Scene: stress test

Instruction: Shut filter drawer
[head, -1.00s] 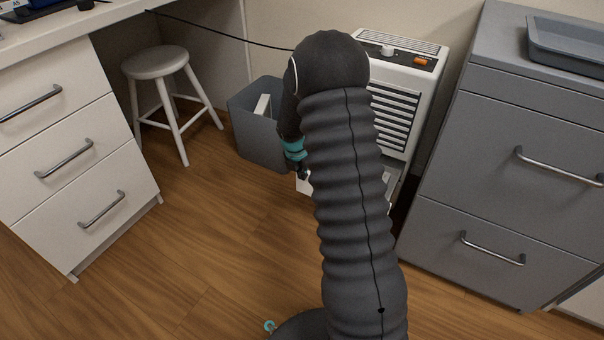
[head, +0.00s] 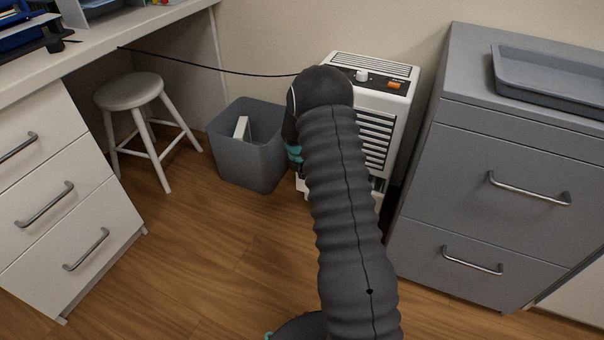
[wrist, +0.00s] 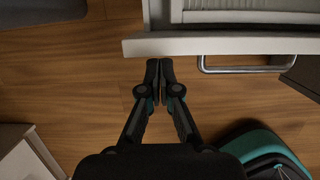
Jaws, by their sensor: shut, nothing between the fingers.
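The filter drawer belongs to the white appliance (head: 398,105) by the wall, low on its front. In the wrist view the drawer front (wrist: 225,46) runs across the top right as a pale bar with a metal handle (wrist: 245,69). Part of the drawer's inside shows behind it, so it stands at least partly open. My gripper (wrist: 160,64) is shut and empty, its fingertips at the near edge of the drawer front, left of the handle. Whether they touch it I cannot tell. In the head view my arm hides most of the drawer and the fingers.
A grey bin (head: 245,165) stands left of the appliance, with a white stool (head: 132,93) farther left. A grey cabinet (head: 480,225) with a tray (head: 550,85) stands close on the right. White desk drawers (head: 70,205) are at the left. The wood floor in front is clear.

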